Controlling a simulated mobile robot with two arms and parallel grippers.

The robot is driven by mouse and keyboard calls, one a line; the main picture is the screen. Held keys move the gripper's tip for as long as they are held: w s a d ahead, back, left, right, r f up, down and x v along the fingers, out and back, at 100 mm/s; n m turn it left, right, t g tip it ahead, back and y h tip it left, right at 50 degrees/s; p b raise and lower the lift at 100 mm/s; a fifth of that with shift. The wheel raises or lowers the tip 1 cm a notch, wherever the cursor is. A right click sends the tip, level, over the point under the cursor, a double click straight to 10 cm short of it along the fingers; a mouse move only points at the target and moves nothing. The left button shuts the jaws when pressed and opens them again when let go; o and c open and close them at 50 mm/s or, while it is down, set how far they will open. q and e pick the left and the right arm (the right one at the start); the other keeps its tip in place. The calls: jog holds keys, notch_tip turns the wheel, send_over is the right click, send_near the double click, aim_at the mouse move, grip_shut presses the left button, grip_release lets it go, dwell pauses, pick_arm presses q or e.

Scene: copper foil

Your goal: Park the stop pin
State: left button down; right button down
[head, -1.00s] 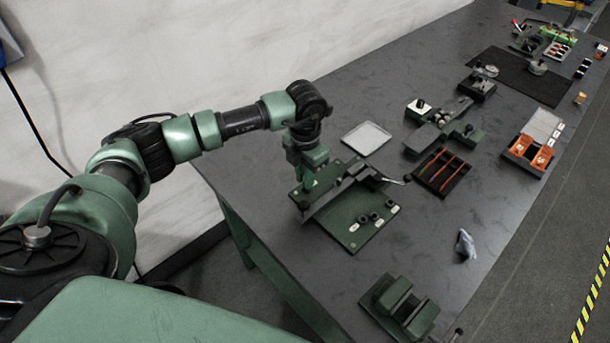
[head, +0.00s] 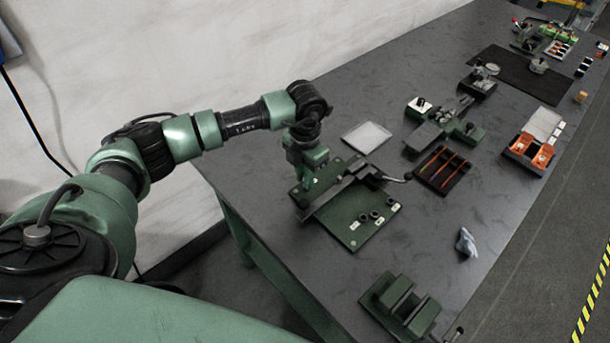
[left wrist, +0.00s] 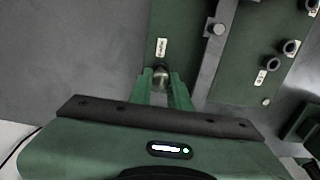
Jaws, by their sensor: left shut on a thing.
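A green plate (head: 345,236) lies at the near left part of the bench, with a dark grey bar (head: 322,207) across it. Several dark round sockets with white labels (head: 365,217) sit on its right part; they also show in the left wrist view (left wrist: 290,47). My left gripper (head: 305,184) is low over the plate's left part, left of the bar. In the left wrist view its green fingers (left wrist: 163,82) are shut on a round metal head, apparently the stop pin (left wrist: 160,72), beside a white label (left wrist: 161,48). The pin's lower part is hidden. My right gripper is out of view.
A pale tray (head: 366,137) lies behind the plate. A black tray with orange dividers (head: 443,171) and a grey-green fixture (head: 432,130) stand to the right. A green block fixture (head: 400,305) stands nearer, and a crumpled cloth (head: 466,242) lies right on bare bench.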

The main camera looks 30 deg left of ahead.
pick_arm(q)
jog(key=c, duration=1.6)
grip_release()
jog(key=shift+c, duration=0.2)
jog(key=shift+r, duration=0.1)
jog(key=shift+r+p, duration=0.85)
jog(key=shift+r, duration=0.55)
jog(key=o, duration=0.5)
jog(key=shift+o, duration=0.2)
